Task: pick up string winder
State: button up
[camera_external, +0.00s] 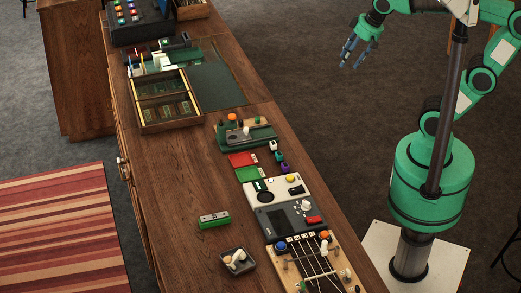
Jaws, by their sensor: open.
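My gripper (349,66) hangs in the air at the upper right, past the counter's right edge and over the dark floor. Its two grey-blue fingers are apart and nothing shows between them. I cannot pick out the string winder for certain at this size. A small dark dish (250,269) near the counter's front holds a few cream-coloured pieces (236,259). A green block with a grey top (213,218) lies behind it. My gripper is far from both and touches nothing.
The wooden counter (175,190) carries a divided wooden box (140,98), a dark green mat (217,86), a green stand (226,141), a white device (281,200), a dark grey device (268,224) and a stringed board with pegs (285,262). The counter's left-middle part is clear.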

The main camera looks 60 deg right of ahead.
aim_at(233, 263)
jog(key=w+a+r+m+g+y+p, duration=0.1)
jog(key=w+a+r+m+g+p, duration=0.25)
jog(key=w+a, duration=1.1)
jog(key=w+a+f+m+g+p, duration=0.1)
jog(key=w+a+m+p, duration=0.2)
jog(key=a, duration=0.7)
jog(key=w+a+f+m+g, duration=0.15)
jog(key=w+a, duration=0.25)
jog(key=a, duration=0.7)
jog(key=a+f+m+g+p, duration=0.15)
jog(key=a+f, duration=0.25)
jog(key=a, duration=0.6)
jog(key=a+f+m+p, duration=0.2)
jog(key=a+f+m, duration=0.15)
jog(key=a, duration=0.65)
jog(key=s+a+f+m+g+p, duration=0.1)
jog(key=s+a+f, duration=0.3)
jog(key=a+f, duration=0.3)
jog(key=s+a+f+m+g+p, duration=0.1)
jog(key=s+a+f+m, duration=0.1)
jog(key=s+a+f, duration=0.2)
jog(key=a+f, duration=0.3)
jog(key=a, duration=0.3)
jog(key=shift+s+a+p, duration=0.25)
jog(key=shift+s+p, duration=0.05)
jog(key=shift+p, duration=0.05)
jog(key=shift+f, duration=0.15)
